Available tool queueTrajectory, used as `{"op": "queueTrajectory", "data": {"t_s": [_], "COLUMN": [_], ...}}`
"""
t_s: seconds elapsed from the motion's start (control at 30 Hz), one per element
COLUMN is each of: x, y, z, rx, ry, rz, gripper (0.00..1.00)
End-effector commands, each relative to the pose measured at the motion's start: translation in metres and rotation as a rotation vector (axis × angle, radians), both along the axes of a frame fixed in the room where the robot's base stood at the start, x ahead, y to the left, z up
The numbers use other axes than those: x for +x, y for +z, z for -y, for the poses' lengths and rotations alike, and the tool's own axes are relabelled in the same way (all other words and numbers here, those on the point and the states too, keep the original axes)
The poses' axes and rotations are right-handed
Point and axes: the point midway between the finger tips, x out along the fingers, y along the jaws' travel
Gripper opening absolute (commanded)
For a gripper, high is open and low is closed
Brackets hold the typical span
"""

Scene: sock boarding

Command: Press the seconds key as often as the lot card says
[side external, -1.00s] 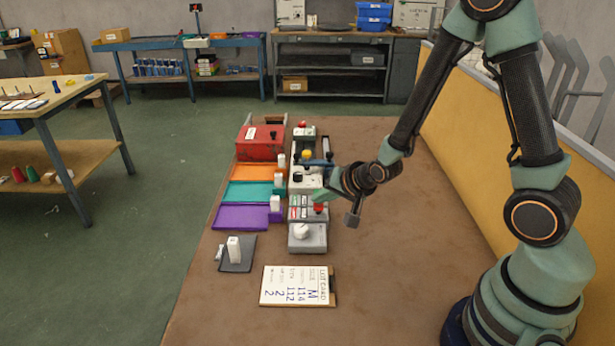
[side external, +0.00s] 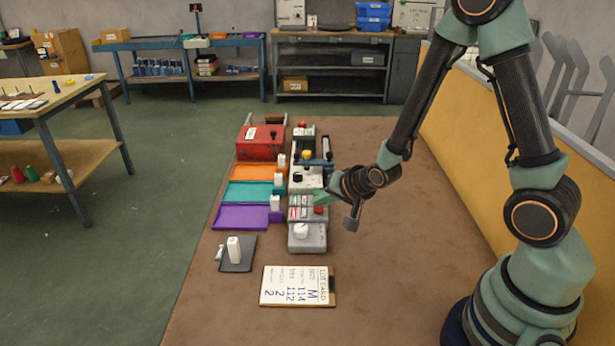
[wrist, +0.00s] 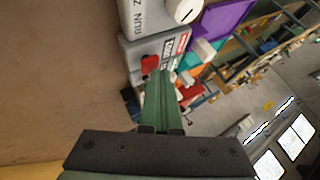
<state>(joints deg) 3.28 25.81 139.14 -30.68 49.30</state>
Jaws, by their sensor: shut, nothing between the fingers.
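The lot card (side external: 297,286) lies on a clipboard at the front of the bench. I read size M, then 114, 112, 2 and 2; the small row labels are too fine to read. The button also shows in the wrist view (wrist: 148,63). I cannot read which key is the seconds key. My gripper (side external: 317,197) is shut and empty, its green fingertips (wrist: 160,74) just over the panel, hiding part of it; contact cannot be told.
A grey box with a white knob (side external: 307,238) stands in front of the panel. Orange, teal and purple trays (side external: 240,217) lie to its left, with a red box (side external: 259,143) behind. A dark tray with a white block (side external: 233,248) stands front left.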

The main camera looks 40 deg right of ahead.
Motion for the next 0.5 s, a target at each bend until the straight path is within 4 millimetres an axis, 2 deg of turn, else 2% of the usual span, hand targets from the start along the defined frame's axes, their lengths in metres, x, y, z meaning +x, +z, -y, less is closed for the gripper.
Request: {"op": "queueTrajectory", "data": {"t_s": [0.17, 0.5], "x": [-0.001, -0.001], "y": [0.002, 0.019], "z": [0.0, 0.0], "rx": [0.0, 0.001], "ry": [0.0, 0.001], "rz": [-0.002, -0.001], "gripper": [0.0, 0.0]}}
